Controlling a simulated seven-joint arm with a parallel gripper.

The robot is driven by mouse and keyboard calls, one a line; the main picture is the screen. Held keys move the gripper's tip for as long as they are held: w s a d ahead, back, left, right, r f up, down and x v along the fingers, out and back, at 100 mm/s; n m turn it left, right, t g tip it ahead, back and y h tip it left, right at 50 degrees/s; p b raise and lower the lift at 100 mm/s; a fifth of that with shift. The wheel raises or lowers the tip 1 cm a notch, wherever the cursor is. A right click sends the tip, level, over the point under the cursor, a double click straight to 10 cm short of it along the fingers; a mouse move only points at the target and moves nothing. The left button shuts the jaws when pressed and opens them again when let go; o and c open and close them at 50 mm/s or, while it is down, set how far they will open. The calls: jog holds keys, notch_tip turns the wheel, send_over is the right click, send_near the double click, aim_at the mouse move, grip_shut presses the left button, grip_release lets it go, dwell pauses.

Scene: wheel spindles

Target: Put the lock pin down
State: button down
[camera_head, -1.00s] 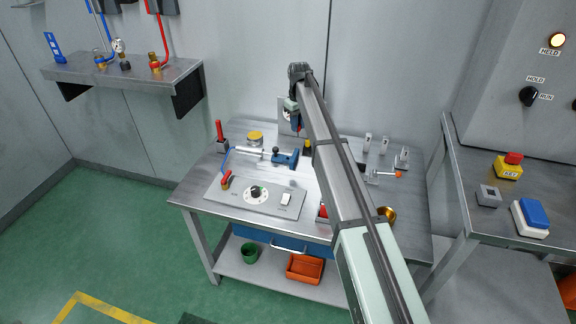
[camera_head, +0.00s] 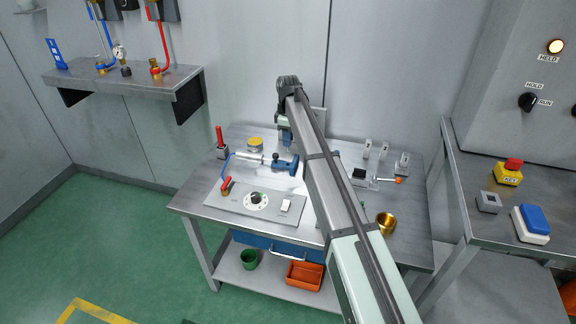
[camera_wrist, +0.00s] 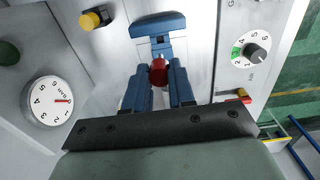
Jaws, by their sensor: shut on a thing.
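In the wrist view my gripper (camera_wrist: 158,82) has its two blue fingers closed around a red, round-ended piece, which I take to be the lock pin (camera_wrist: 158,70). A blue T-shaped part (camera_wrist: 157,25) lies just beyond the fingertips; I cannot tell whether the pin touches it. In the head view my gripper (camera_head: 285,137) hangs over the back middle of the steel table (camera_head: 190,195), behind the blue clamp-like fixture (camera_head: 287,163). The pin cannot be made out in the head view.
A panel with a dial (camera_head: 254,200) and white switch lies at the table's front left. A red-handled block (camera_head: 220,140) and yellow-topped cylinder (camera_head: 255,145) stand at the back left. Several small grey blocks (camera_head: 402,164), an orange-tipped lever (camera_head: 398,181) and a gold cup (camera_head: 385,222) are right.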

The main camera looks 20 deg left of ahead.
jog(key=shift+f, duration=4.65)
jog(key=shift+f, duration=0.15)
jog(key=c, duration=1)
grip_release()
jog(key=shift+o, duration=0.2)
notch_tip(320, 180, up, 12)
jog(key=shift+r, duration=0.15)
